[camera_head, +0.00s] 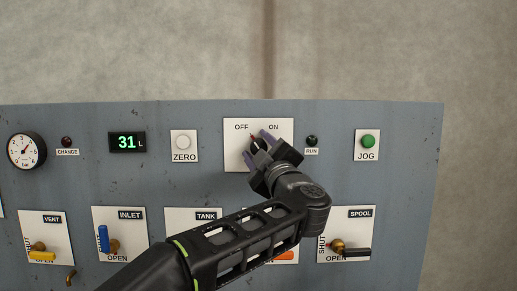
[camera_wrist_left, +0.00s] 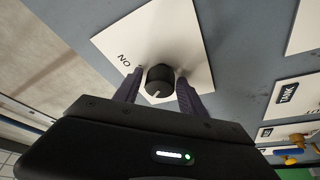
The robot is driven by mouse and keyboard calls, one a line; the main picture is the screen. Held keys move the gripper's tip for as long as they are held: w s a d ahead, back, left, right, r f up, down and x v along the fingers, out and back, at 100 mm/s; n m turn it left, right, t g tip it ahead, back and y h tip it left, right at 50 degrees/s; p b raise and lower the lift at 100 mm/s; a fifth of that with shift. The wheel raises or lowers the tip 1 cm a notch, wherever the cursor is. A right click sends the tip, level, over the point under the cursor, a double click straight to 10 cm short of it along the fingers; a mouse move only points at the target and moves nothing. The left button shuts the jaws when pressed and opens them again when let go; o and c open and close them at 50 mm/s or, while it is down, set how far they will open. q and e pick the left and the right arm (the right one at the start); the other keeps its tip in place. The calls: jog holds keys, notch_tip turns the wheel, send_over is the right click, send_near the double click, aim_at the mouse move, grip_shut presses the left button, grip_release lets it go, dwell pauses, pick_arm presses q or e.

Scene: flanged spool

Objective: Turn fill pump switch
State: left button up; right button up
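The fill pump switch is a dark round knob (camera_wrist_left: 160,80) on a white plate (camera_wrist_left: 110,38), seen in the left wrist view with a pale pointer line. In the head view its plate (camera_head: 234,160) carries the labels OFF and ON. The knob there is mostly hidden by my left gripper (camera_head: 258,147), and a small red mark shows between the fingers. In the left wrist view the fingers of my left gripper (camera_wrist_left: 158,84) stand on both sides of the knob, with small gaps showing. It looks open. My right gripper is in neither view.
Valve levers line the lower row; my left arm covers some.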

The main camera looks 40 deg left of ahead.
pick_arm(q)
jog(key=shift+o, duration=0.7)
jog(key=b+v, duration=0.2)
jog(key=v, duration=0.6)
jog(key=shift+w, duration=0.1)
